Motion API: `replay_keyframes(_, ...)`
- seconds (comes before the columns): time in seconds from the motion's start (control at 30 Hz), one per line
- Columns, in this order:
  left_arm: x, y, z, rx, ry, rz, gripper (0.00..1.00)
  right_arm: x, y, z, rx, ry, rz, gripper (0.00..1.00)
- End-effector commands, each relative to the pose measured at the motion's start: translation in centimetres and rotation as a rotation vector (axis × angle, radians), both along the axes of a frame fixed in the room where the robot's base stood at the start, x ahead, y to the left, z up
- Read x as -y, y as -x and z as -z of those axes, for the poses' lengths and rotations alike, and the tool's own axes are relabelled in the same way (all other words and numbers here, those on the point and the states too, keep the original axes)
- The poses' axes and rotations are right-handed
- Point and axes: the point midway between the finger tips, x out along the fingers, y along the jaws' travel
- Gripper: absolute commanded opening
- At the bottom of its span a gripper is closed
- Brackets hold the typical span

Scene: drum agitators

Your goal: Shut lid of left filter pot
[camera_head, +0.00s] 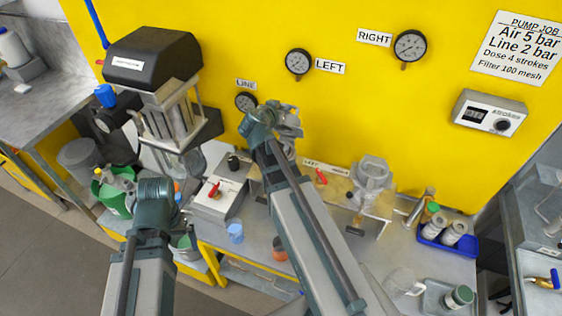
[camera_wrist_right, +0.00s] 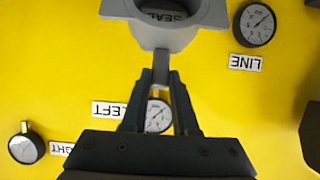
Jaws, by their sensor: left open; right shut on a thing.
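My right gripper (camera_wrist_right: 160,80) is shut on a narrow tab of a grey lid (camera_wrist_right: 178,22), which has the word SEAL on its inner face in the right wrist view. In the head view the lid (camera_head: 288,117) is raised against the yellow wall, beside my right wrist. My right arm hides most of the left filter pot's body below it.
A black-topped pump (camera_head: 155,60) stands at the left. Gauges hang on the wall.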

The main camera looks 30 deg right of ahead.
Motion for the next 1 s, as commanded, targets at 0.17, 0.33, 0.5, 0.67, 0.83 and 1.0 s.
replay_keyframes(0.17,0.0,0.0,0.0,0.000,0.000,0.000,1.00,-0.1,0.0,0.0,0.001,0.002,-0.001,0.15)
replay_keyframes(0.33,0.0,0.0,0.5,0.000,0.000,0.000,1.00,-0.8,0.7,0.5,0.001,0.001,-0.002,0.15)
replay_keyframes(0.5,0.0,0.0,1.2,0.000,0.000,0.000,1.00,-2.0,1.8,1.2,0.000,0.001,-0.003,0.15)
replay_keyframes(0.67,0.0,0.0,1.8,0.000,0.000,0.000,1.00,-3.1,2.7,1.7,0.000,0.001,-0.001,0.15)
replay_keyframes(0.83,0.0,0.0,1.7,0.000,0.000,0.000,1.00,-3.3,2.8,1.7,0.001,0.001,0.000,0.15)
replay_keyframes(1.0,0.0,0.0,1.7,0.000,0.000,0.000,1.00,-3.3,2.8,1.7,0.001,0.001,0.000,0.15)
